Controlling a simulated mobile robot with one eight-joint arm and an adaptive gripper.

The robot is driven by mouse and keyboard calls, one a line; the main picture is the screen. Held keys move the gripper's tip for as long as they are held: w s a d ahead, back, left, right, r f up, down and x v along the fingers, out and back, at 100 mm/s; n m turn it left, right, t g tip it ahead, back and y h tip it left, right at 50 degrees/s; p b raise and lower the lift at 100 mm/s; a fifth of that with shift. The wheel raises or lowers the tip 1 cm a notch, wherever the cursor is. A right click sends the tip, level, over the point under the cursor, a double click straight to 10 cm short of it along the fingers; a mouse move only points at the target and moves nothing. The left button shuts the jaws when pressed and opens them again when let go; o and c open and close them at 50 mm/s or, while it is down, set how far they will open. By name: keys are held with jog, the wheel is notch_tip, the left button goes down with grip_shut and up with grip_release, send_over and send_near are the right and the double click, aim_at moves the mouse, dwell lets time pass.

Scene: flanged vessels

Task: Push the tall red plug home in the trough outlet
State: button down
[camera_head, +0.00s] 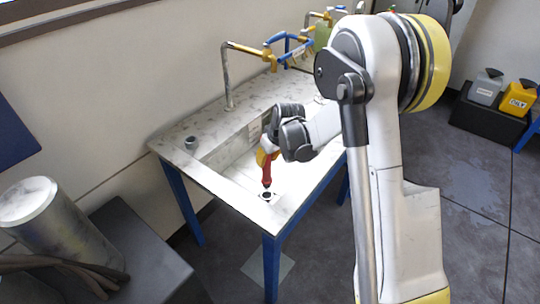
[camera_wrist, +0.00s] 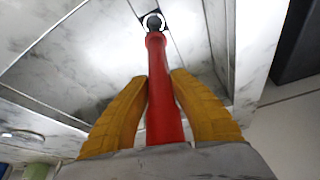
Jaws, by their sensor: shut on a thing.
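The tall red plug (camera_head: 267,171) is held upright or nearly so in my gripper, over the trough (camera_head: 222,158). In the wrist view the red plug (camera_wrist: 160,90) runs between the two yellow fingers of my gripper (camera_wrist: 158,76), which are shut on its body. Its narrow dark end points away from the gripper.
A small grey cup-like piece (camera_head: 191,143) sits on the left rim. A metal cylinder (camera_head: 40,215) stands at the left.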

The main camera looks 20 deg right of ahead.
aim_at(267, 175)
jog(key=shift+f+b, duration=0.15)
jog(key=shift+b, duration=0.15)
notch_tip(267, 175, down, 5)
jog(key=b, duration=0.4)
jog(key=shift+f+b, duration=0.1)
jog(key=shift+b, duration=0.3)
dwell(1.2)
jog(key=shift+f+b, duration=1.3)
jog(key=shift+f, duration=0.2)
jog(key=c, duration=1.1)
grip_release()
jog(key=shift+c, duration=0.2)
jog(key=v, duration=1.2)
